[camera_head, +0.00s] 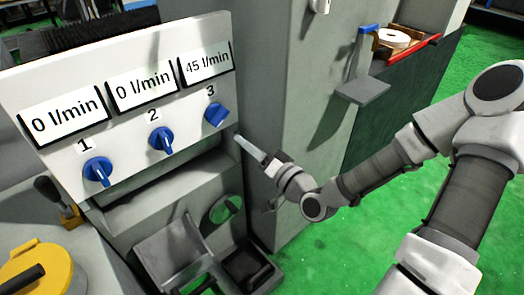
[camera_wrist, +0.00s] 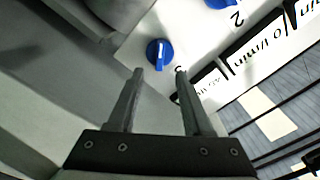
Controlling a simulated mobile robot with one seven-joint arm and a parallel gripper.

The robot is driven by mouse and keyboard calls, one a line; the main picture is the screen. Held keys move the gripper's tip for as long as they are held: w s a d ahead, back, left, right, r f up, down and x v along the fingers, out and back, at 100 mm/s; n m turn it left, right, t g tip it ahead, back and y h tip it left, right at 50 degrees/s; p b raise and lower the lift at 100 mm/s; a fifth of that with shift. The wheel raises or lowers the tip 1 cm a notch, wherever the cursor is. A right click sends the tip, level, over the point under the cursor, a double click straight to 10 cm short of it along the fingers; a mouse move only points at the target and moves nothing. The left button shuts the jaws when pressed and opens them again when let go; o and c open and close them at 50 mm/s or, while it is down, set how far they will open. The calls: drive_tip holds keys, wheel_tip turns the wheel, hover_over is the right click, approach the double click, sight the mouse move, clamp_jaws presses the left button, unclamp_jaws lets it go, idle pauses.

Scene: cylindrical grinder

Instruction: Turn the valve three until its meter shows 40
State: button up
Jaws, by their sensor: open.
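The blue valve three (camera_head: 216,115) is on the white panel (camera_head: 150,192), under the label 3.
Valve one (camera_head: 98,172) and valve two (camera_head: 161,141) sit to the left, with meters reading 0 l/min. A grey machine column stands right of the panel. A grey ledge (camera_head: 362,91) juts out at the right. A yellow part (camera_head: 36,270) is at lower left.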

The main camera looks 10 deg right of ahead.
drive_tip(key=shift+p+v, duration=2.75)
drive_tip(key=shift+p, duration=1)
drive_tip(key=shift+a, duration=0.15)
